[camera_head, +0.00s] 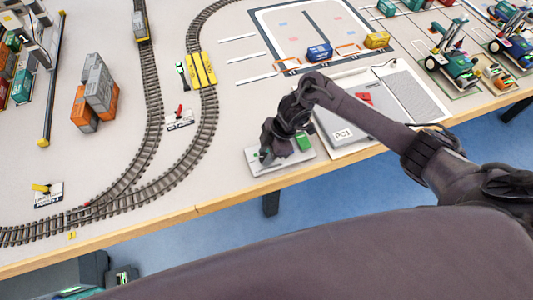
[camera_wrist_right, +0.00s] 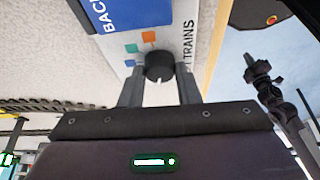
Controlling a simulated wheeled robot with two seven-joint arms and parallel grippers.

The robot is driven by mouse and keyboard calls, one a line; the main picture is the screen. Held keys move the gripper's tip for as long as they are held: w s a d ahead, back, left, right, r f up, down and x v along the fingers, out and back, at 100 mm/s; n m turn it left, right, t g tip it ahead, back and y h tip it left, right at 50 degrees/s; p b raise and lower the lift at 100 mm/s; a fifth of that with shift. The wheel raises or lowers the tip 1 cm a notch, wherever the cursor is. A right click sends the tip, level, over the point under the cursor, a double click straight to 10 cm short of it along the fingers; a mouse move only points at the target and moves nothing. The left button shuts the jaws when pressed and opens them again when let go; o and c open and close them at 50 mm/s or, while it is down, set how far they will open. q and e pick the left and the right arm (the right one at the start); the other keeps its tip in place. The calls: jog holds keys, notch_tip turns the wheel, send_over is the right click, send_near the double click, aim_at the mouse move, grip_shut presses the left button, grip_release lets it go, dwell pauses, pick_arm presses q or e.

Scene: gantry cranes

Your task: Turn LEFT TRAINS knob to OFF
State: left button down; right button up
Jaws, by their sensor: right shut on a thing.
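The LEFT TRAINS knob (camera_wrist_right: 159,65) is small, round and black, with a pale pointer notch, in the right wrist view. It sits on a white panel (camera_wrist_right: 188,25) with "TRAINS" lettering and orange, green and blue squares. My right gripper (camera_wrist_right: 159,82) is shut on the knob, one finger on each side. In the head view my right gripper (camera_head: 267,152) is over the grey panel (camera_head: 256,166) at the table's front edge. There it hides the knob. I cannot read exactly which mark the pointer faces. My left gripper is not clearly in view.
The PC1 box (camera_head: 343,134) stands just right of the panel. Curved train track (camera_head: 196,140) runs to the left. Stacked containers (camera_head: 100,85) stand far left. The table's wooden edge (camera_head: 215,205) is close in front.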

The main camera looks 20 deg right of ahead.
jog(key=shift+n, duration=0.3)
jog(key=o, duration=1)
jog(key=shift+c, duration=0.2)
jog(key=shift+r, duration=0.1)
jog(key=v, duration=0.7)
jog(key=shift+r+b, duration=0.3)
jog(key=shift+b, duration=0.1)
jog(key=shift+d, duration=0.15)
